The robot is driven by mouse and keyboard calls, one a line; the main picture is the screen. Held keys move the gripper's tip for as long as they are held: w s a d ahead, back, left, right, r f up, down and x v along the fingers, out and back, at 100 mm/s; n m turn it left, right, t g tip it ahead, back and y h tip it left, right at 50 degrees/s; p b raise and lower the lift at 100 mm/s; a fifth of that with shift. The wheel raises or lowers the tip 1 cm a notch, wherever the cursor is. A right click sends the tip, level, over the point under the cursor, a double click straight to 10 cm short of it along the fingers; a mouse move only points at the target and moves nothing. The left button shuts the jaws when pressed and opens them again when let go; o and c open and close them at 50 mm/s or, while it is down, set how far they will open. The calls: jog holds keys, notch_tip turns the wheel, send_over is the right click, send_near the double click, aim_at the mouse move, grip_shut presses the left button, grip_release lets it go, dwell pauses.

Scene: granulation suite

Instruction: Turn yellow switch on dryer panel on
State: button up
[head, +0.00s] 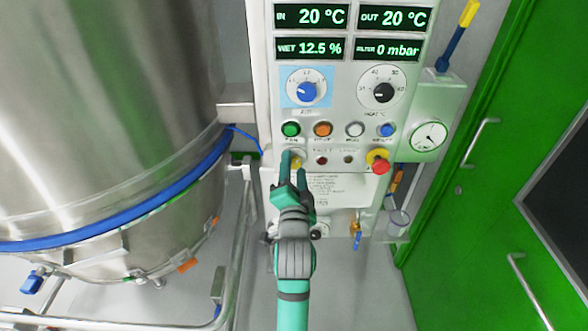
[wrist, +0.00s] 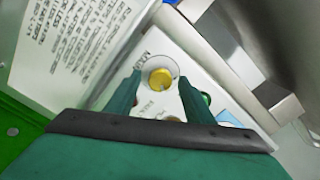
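The yellow switch (wrist: 160,78) is a round yellow knob on a pale round plate. In the wrist view it shows between my two fingertips, with a gap on either side. In the head view a bit of the yellow switch (head: 296,162) shows between my fingers at the lower left of the dryer panel (head: 336,72). My green gripper (head: 293,164) points up at the switch. My gripper (wrist: 160,88) is open and empty. I cannot tell how far the fingertips are from the panel face, nor which way the switch is set.
Green (head: 291,129), orange (head: 323,129), white and blue buttons sit above the switch. A red emergency knob (head: 381,166) on yellow is to the right. A large steel vessel (head: 100,110) stands close on the left. A green door (head: 470,190) is on the right.

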jog(key=shift+s, duration=0.1)
jog(key=s, duration=1)
jog(key=shift+s, duration=0.35)
jog(key=s+f+n+g, duration=0.1)
jog(key=s+f+n, duration=0.5)
jog(key=s+f, duration=1.05)
jog(key=s+f+n, duration=0.2)
jog(key=s, duration=0.7)
jog(key=s+f+n+g, duration=0.1)
jog(key=s+f+n, duration=0.2)
jog(key=s, duration=0.7)
jog(key=shift+s+f+n+g, duration=0.3)
jog(key=shift+f, duration=0.05)
jog(key=shift+o, duration=0.7)
